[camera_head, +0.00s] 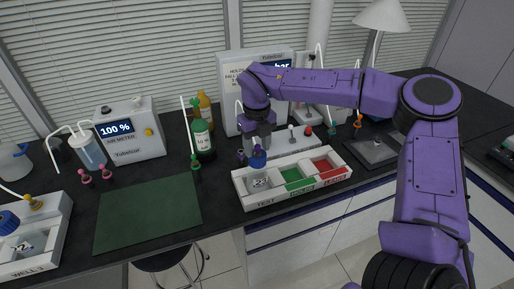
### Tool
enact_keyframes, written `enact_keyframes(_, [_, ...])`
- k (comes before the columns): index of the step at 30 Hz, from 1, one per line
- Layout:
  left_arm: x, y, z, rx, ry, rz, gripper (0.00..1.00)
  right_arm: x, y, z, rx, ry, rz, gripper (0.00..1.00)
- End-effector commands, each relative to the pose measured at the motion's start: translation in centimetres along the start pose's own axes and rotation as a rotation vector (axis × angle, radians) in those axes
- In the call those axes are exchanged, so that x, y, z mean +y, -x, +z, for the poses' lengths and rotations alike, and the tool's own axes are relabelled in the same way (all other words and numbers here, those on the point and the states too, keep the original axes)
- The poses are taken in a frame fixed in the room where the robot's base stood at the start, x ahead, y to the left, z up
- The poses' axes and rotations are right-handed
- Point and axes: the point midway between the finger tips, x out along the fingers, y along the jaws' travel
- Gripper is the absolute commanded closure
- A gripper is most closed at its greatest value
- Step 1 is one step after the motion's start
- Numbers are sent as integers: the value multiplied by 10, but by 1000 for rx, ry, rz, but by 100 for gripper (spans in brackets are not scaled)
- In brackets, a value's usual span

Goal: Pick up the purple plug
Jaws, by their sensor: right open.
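The purple plug (241,155) appears as a small dark purple piece on the counter, just behind the left end of the white tray. My right gripper (258,144) points down close to it, a little to its right and above the blue-capped bottle (258,162). Its fingers are open. The picture is too small to tell whether a finger touches the plug or the bottle cap. My left gripper is not in view.
The white tray (262,201) has green and red compartments, with the bottle in its left one. A white box with a display (243,57) stands behind my gripper. Green (203,140) and amber bottles stand left. A green mat (148,213) lies bare at the front left.

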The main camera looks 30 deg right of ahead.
Motion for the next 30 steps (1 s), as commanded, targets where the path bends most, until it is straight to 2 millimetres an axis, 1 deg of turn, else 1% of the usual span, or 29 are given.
enact_keyframes(6, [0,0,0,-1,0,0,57,-1,-3,0,-1,-3,0,51])
enact_keyframes(7, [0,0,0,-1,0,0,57,-1,-3,0,-1,-3,0,57])
enact_keyframes(8, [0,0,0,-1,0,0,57,-1,-3,0,-1,-3,0,67])
enact_keyframes(9, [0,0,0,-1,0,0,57,-1,-3,0,-1,-2,0,80])
enact_keyframes(11, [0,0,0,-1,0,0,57,-1,-3,0,-1,-2,0,100])
enact_keyframes(20, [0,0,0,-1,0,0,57,-1,-2,0,-1,-2,0,100])
enact_keyframes(23, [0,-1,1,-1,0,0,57,-1,2,0,-3,-2,-1,100])
enact_keyframes(26, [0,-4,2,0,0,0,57,-1,13,0,-4,-2,-1,100])
enact_keyframes(28, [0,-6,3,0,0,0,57,-1,27,1,-6,-3,0,100])
enact_keyframes(29, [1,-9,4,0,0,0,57,0,32,-3,-7,-2,1,100])
enact_keyframes(30, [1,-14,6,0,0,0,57,2,40,-11,-9,0,2,100])
